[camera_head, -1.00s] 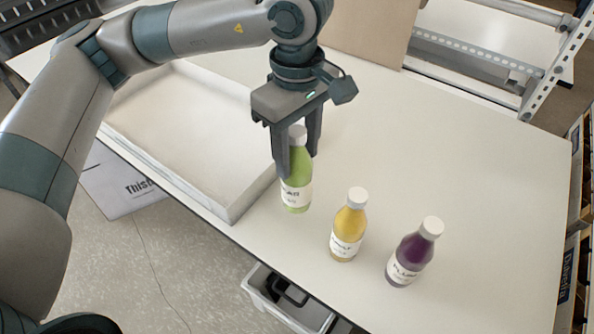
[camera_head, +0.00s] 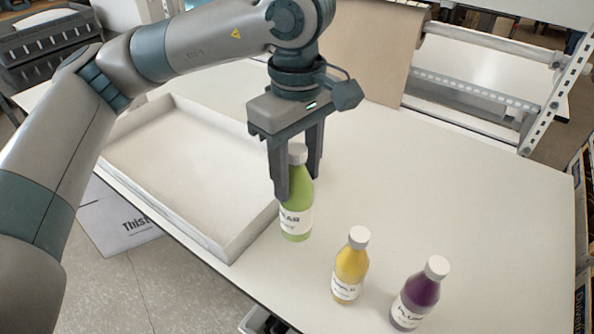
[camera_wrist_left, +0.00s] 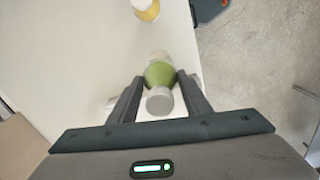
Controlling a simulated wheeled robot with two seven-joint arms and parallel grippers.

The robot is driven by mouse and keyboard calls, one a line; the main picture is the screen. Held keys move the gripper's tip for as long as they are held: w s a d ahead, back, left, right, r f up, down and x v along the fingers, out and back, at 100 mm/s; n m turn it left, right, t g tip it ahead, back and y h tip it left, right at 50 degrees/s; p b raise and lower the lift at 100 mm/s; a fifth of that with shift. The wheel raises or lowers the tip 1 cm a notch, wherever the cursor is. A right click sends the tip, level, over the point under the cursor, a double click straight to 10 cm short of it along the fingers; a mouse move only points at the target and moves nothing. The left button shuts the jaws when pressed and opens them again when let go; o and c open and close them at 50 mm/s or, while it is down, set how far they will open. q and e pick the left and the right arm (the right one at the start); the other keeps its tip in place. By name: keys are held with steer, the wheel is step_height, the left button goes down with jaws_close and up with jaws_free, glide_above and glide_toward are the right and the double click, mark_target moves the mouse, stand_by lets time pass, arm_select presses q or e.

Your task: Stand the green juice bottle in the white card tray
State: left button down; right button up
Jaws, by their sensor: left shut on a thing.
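The green juice bottle (camera_head: 298,197) is upright with a white cap and white label, just right of the tray's near right corner. My left gripper (camera_head: 298,188) points down and is shut on it, one finger on each side of its upper body. The bottle seems to be slightly off the table, though its base gap is hard to judge. In the left wrist view the bottle (camera_wrist_left: 159,75) sits between the fingers (camera_wrist_left: 158,82), cap toward the camera. The white card tray (camera_head: 243,240) is shallow and empty, left of the bottle. My right gripper is out of view.
A yellow bottle (camera_head: 350,268) and a purple bottle (camera_head: 418,298) stand right of the green one, near the table's front edge. The white table (camera_head: 450,190) is clear to the right. A brown paper sheet (camera_head: 370,50) and metal rack (camera_head: 480,95) are at the back.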

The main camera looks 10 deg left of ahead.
mark_target(296, 148)
arm_select(q)
steer(key=shift+r, duration=1.7)
